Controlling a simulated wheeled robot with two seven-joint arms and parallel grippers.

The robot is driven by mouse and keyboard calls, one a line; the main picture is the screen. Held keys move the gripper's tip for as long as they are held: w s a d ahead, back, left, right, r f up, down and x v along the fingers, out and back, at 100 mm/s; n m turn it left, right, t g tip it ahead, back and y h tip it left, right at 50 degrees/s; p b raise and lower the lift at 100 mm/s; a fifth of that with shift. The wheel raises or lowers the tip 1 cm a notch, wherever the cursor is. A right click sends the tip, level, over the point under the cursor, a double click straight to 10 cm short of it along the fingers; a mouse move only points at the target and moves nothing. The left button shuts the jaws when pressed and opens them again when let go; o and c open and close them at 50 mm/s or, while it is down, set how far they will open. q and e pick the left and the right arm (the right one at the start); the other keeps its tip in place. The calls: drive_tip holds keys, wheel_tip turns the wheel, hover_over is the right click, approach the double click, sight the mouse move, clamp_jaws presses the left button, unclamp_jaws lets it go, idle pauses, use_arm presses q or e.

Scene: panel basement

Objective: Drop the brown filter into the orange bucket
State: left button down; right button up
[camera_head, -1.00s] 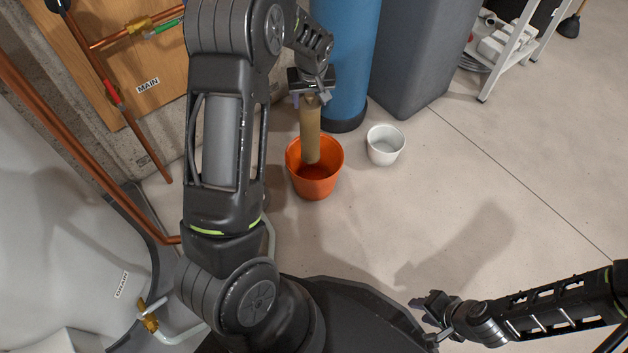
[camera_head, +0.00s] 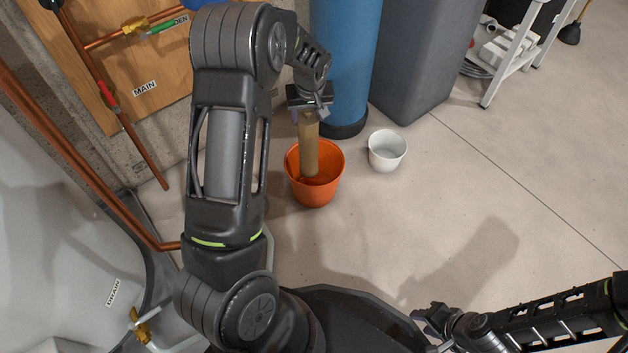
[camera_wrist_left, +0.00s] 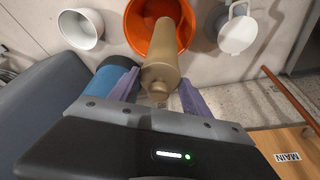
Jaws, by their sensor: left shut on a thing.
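The brown filter (camera_head: 309,150) is a long tan cylinder. My left gripper (camera_head: 309,108) is shut on its upper end and holds it nearly upright. The orange bucket (camera_head: 316,192) stands on the floor, and the filter's lower end shows within its mouth in the head view. In the left wrist view the filter (camera_wrist_left: 163,62) lies between the two purple fingers (camera_wrist_left: 157,88), with the orange bucket (camera_wrist_left: 135,25) beyond it. I cannot tell whether the filter touches the bucket's bottom. My right gripper (camera_head: 428,318) is low at the lower right, away from the bucket; its finger gap is unclear.
A white bucket (camera_head: 387,151) stands right of the orange one. A blue tank (camera_head: 343,70) and a grey bin (camera_head: 420,60) stand behind. Copper pipes (camera_head: 85,150) run along the left wall. The floor (camera_head: 480,190) at the right is clear. A white jug (camera_wrist_left: 237,33) shows in the wrist view.

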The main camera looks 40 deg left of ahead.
use_arm(q)
drive_tip(key=shift+f+b, duration=0.45)
drive_tip(key=shift+f, duration=0.5)
drive_tip(key=shift+c, duration=2.1)
unclamp_jaws()
drive_tip(key=shift+r, duration=0.1)
drive_tip(key=p+v, duration=0.3)
drive_tip(key=v, duration=0.4)
drive_tip(key=shift+s+d+r, duration=0.1)
drive_tip(key=shift+s+r, duration=0.05)
drive_tip(key=shift+r, duration=0.15)
